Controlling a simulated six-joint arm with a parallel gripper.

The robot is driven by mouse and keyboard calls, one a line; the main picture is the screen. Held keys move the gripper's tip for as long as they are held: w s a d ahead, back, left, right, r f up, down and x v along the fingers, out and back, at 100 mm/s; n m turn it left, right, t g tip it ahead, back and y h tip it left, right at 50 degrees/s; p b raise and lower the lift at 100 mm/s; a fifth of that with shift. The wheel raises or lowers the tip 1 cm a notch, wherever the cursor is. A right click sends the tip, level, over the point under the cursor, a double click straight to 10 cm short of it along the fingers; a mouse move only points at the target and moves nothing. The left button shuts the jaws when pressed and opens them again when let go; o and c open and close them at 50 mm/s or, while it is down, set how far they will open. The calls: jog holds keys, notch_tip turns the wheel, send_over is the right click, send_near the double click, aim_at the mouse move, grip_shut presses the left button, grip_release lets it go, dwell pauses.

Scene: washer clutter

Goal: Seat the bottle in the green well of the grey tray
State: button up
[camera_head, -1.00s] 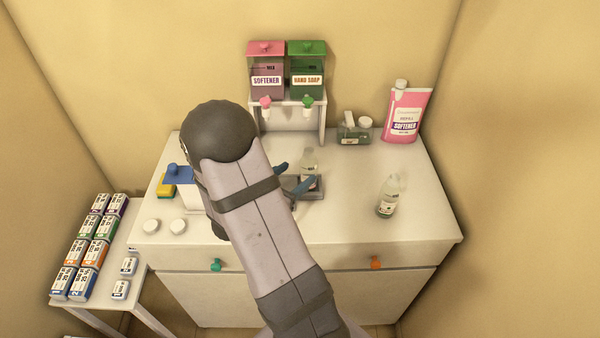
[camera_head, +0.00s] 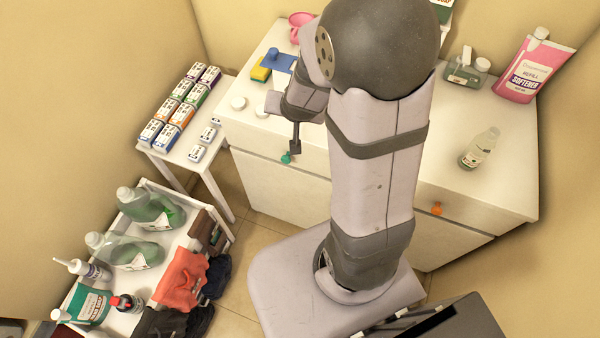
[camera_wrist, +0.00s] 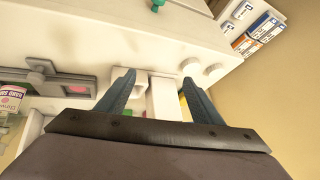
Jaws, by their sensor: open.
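A clear bottle (camera_head: 479,147) with a pale label and greenish contents stands upright on the right of the counter in the head view, well away from my gripper. The grey tray (camera_wrist: 84,77) is at the left of the wrist view; my arm hides it in the head view. I cannot make out a green well. Another labelled bottle (camera_wrist: 9,103) is cut off at the left edge of the wrist view. My gripper (camera_wrist: 158,77) is open and empty, its two blue fingers spread above the counter beside the tray.
A blue-topped white container (camera_head: 279,61), a yellow sponge (camera_head: 260,73) and two white caps (camera_head: 262,112) are on the counter's left. A pink refill pouch (camera_head: 535,70) stands back right. Small boxes (camera_head: 180,115) fill a side table. A lower left cart (camera_head: 116,318) carries bottles and cloths.

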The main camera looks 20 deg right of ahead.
jog(key=s+a+n+g, duration=0.2)
jog(key=s+n+g, duration=0.1)
jog(key=s, duration=0.6)
jog(key=s+a+r+n+g+y, duration=0.1)
jog(key=s+a+n+g, duration=0.2)
jog(key=s, duration=0.6)
jog(key=shift+s+a+r+n+g+y, duration=0.25)
jog(key=shift+a+r+n+g+y, duration=0.05)
jog(key=shift+n+g, duration=0.1)
